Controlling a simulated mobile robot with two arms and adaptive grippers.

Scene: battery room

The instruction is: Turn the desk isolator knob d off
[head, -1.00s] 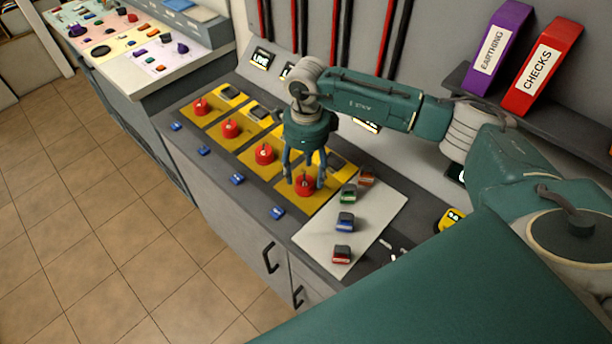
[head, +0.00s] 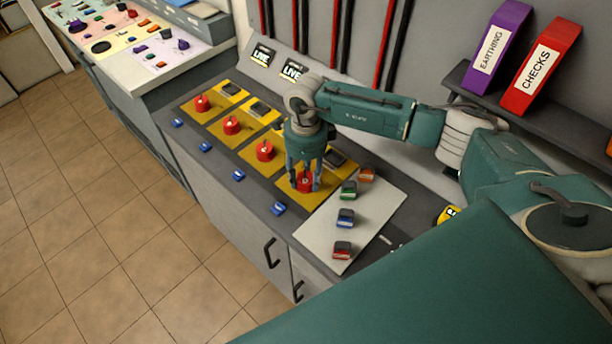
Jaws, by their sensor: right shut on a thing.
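Several red isolator knobs stand in a row on yellow plates along the dark desk. The nearest one, which I take to be knob d (head: 306,182), is at the right end of the row. My right gripper (head: 305,184) points down over it with its fingers around it, shut on it. The fingers hide part of the knob, and its mark and pointer cannot be read. The other knobs, the far one (head: 202,103), the second (head: 232,125) and the third (head: 265,150), stand free. My left gripper is not in view.
A pale board (head: 374,214) with several small coloured padlock-like pieces lies right of the knob. Blue tags (head: 279,209) line the desk's front edge. "LIVE" displays (head: 292,70) stand behind. A shelf holds purple (head: 495,45) and red (head: 540,68) binders.

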